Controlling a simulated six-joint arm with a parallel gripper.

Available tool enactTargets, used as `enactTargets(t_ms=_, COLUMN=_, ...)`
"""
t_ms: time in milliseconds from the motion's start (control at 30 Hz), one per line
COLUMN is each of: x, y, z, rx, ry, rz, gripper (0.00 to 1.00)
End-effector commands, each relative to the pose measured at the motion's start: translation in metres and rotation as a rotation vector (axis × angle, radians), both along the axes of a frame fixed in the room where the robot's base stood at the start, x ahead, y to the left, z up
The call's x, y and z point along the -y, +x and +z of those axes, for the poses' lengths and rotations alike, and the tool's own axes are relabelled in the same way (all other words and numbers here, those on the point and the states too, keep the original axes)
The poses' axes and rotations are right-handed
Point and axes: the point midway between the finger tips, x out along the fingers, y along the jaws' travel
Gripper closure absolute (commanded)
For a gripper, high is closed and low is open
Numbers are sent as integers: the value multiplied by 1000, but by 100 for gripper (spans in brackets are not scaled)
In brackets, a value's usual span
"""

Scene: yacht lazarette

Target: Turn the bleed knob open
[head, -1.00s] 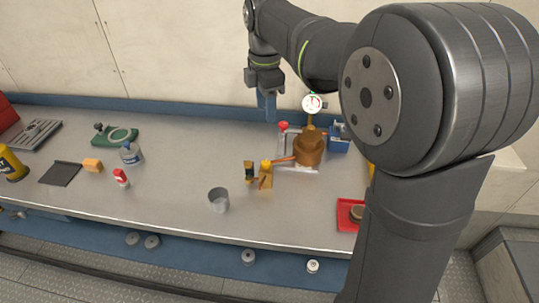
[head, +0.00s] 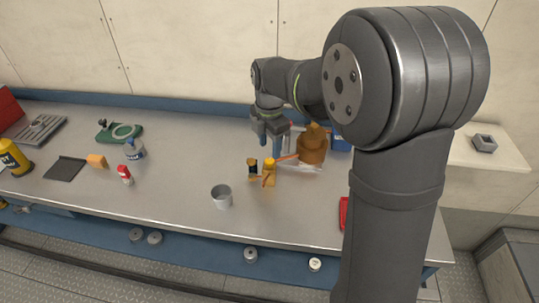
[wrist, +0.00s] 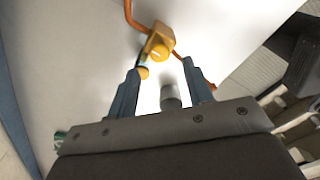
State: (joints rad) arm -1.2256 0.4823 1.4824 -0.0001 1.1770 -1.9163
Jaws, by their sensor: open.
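The knob looks like the bleed knob, but no label is readable. The wrist view shows both blue fingers of my gripper (wrist: 160,70) spread. My arm hides part of the pump area in the head view.
A grey cup (head: 222,196) stands in front of the fitting. A small black-and-yellow piece (head: 252,168) is close at its left. A blue bin (head: 341,139) is behind the pump.

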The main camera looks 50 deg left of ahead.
Motion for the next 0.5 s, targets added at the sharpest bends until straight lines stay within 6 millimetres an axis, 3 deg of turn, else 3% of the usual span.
enactTargets(t_ms=200, x=0, y=0, z=-34, rx=-1, ry=-2, rz=0, gripper=53)
enactTargets(t_ms=500, x=0, y=0, z=-46, rx=0, ry=0, rz=0, gripper=53)
